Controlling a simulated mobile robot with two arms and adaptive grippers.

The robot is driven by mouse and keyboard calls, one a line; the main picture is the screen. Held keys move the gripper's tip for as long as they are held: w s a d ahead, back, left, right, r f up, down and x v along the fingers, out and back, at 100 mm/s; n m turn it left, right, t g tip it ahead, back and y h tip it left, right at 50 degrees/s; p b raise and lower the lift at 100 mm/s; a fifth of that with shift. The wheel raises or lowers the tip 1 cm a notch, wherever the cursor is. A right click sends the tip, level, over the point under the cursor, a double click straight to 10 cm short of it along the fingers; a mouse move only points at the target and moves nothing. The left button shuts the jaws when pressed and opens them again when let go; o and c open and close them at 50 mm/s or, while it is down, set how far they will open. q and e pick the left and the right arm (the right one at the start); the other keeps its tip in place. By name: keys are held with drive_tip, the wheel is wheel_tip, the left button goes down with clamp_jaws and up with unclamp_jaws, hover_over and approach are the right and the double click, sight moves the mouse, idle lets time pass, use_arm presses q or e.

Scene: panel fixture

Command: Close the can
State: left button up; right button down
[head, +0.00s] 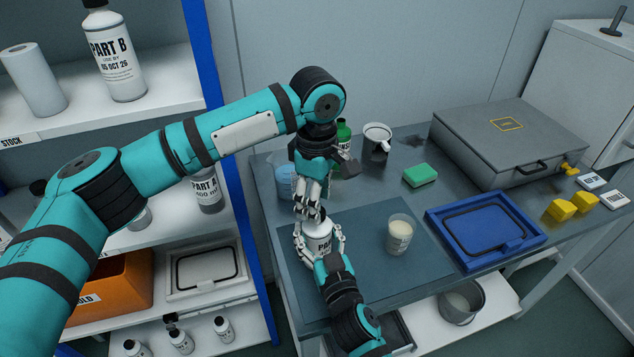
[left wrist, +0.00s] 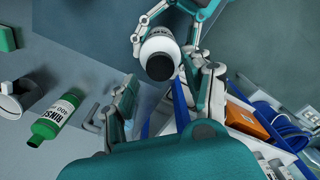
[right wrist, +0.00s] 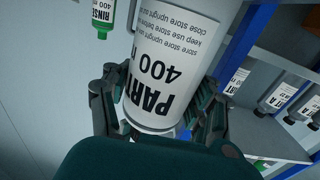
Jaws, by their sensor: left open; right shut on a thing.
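The can is a white bottle labelled "PART", 400 ml; it shows in the head view (head: 319,243) and large in the right wrist view (right wrist: 165,65). My right gripper (head: 320,238) is shut around its body near the front left of the bench. In the left wrist view the can (left wrist: 160,45) has a dark round cap (left wrist: 160,67) on its narrow end; I cannot tell how tightly it sits. My left gripper (head: 308,208) points down just above the can. Its fingers are open, apart on both sides of the cap; I cannot tell whether they touch it.
A beaker of pale liquid (head: 399,235) stands right of the can on the mat (head: 365,280). Green bottle (head: 344,132) and blue cup (head: 285,181) are close behind my left gripper.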

use_arm(q)
drive_tip(key=shift+f, duration=1.25)
